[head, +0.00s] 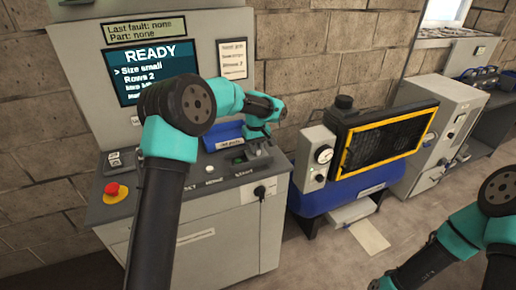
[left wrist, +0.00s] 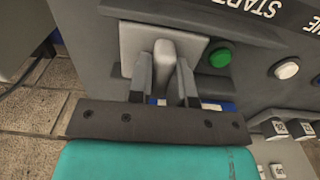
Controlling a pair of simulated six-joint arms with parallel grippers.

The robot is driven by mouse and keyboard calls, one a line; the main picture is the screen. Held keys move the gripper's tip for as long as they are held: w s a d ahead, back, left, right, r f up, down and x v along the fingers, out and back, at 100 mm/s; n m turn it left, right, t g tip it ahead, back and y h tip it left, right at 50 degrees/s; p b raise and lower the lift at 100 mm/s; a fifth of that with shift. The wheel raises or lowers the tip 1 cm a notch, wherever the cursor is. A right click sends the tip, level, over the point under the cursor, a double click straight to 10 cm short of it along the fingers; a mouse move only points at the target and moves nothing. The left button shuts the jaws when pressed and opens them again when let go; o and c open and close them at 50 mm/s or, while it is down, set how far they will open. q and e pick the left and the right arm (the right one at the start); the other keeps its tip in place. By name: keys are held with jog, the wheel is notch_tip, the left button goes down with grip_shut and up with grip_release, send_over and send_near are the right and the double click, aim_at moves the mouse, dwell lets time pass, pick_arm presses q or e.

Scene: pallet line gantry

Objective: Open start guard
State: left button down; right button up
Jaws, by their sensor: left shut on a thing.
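The console (head: 225,225) stands in front of my left arm, with a row of buttons on its sloped top. My left gripper (head: 262,155) is at the right end of that top. In the left wrist view my left gripper (left wrist: 163,85) is shut on the start guard's raised grey tab (left wrist: 163,50), one finger on each side. The guard's light grey plate (left wrist: 130,42) lies around the tab. The green start button (left wrist: 219,57) shows uncovered beside it, near the START lettering. My right arm is at the lower right; its fingertips are too unclear to judge.
A red emergency stop (head: 115,191) sits at the console's left end. The screen (head: 150,65) reads READY. A white button (left wrist: 287,69) lies beyond the green one. A blue compressor unit (head: 335,195) with a yellow-framed grille stands right of the console.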

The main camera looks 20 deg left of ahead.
pick_arm(q)
jog(key=c, duration=1)
grip_release()
jog(key=shift+c, duration=0.2)
jog(key=shift+r, duration=0.1)
notch_tip(320, 180, up, 17)
jog(key=shift+r, duration=0.15)
